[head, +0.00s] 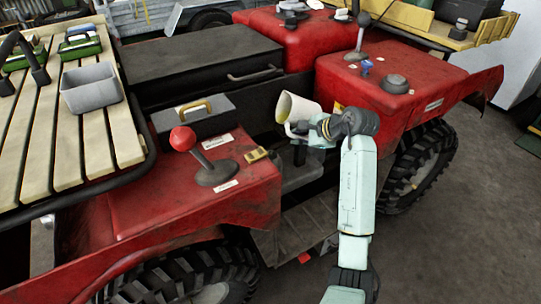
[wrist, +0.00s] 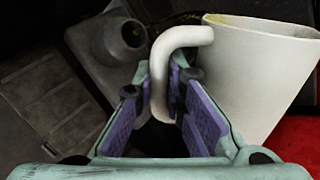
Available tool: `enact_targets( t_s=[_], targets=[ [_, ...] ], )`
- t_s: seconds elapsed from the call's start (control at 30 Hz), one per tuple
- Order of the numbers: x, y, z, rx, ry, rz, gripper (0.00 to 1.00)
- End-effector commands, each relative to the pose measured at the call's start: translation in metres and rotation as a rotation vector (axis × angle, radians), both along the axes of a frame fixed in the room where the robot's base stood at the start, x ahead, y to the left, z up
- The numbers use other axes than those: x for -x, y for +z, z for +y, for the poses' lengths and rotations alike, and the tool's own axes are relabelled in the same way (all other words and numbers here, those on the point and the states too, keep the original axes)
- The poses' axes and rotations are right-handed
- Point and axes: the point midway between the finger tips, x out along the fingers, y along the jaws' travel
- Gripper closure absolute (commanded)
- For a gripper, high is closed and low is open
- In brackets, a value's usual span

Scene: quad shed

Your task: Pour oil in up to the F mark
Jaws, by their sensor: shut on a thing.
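A cream jug (head: 295,108) is held above the gap in the middle of the red quad (head: 240,185), tilted with its mouth toward the upper left. In the wrist view the jug (wrist: 250,75) is at right, with a yellowish tint inside its rim. My gripper (head: 316,128) is shut on the jug's white handle (wrist: 160,75), which runs between the purple-padded fingers. A grey round neck with a dark opening (wrist: 131,33) is beyond the fingers, left of the jug. No stream of oil is visible. I cannot make out an F mark or the oil level.
A red-knobbed lever (head: 183,139) and a grey box with a tan handle (head: 193,113) stand left of the jug. A blue fitting (head: 367,67) and a grey cap (head: 394,84) are on the right red panel. A grey bin (head: 90,91) sits on the slatted rack.

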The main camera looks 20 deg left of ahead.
Motion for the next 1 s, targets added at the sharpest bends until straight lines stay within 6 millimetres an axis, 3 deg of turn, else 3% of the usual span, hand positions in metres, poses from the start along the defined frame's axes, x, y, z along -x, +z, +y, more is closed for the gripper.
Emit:
enact_targets(
  t_s=[1.0],
  targets=[
    [-0.0002,-0.0021,-0.0020,0.037,-0.003,-0.040,1.00]
  ],
)
